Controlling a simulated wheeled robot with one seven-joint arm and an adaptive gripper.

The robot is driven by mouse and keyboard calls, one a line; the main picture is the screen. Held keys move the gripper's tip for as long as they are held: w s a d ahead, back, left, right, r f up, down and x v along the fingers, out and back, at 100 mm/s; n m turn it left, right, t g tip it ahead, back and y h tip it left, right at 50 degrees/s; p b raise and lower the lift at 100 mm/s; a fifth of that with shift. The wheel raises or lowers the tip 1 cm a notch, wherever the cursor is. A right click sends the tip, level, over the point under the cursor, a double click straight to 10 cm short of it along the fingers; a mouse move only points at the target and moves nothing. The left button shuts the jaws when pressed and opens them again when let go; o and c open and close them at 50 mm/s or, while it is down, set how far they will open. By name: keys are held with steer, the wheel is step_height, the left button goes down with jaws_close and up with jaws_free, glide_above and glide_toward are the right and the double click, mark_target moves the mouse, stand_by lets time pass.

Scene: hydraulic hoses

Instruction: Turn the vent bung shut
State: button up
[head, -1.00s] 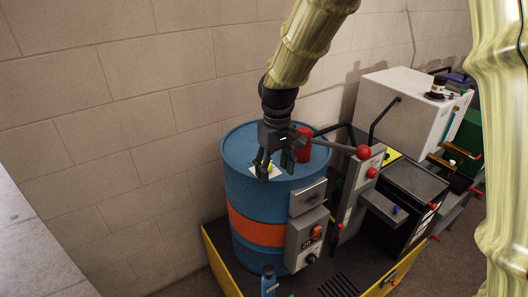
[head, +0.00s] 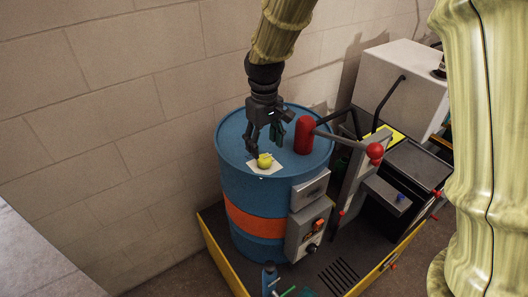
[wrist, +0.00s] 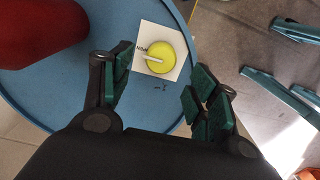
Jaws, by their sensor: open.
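The vent bung is a round yellow knob (head: 264,161) on a white label plate on top of the blue drum (head: 252,190). In the wrist view the yellow bung (wrist: 161,56) shows a pale bar across its face, and part of a word is readable on the plate beside it. My gripper (head: 266,150) is above the drum top, over and slightly behind the bung, pointing down. In the wrist view my gripper (wrist: 160,95) has its green-padded fingers spread apart with nothing between them. The bung lies just beyond the fingertips, apart from them.
A red cylinder (head: 303,135) stands on the drum top close to the right of my gripper. A lever with a red ball (head: 375,151) extends to its right. Grey boxes (head: 308,230) are on the drum's front side. The block wall (head: 110,120) is behind.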

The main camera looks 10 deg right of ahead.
mark_target(264, 158)
steer(key=shift+s+f+p, duration=0.1)
steer(key=shift+f+p, duration=0.5)
steer(key=shift+f, duration=1.9)
steer(key=c, duration=1)
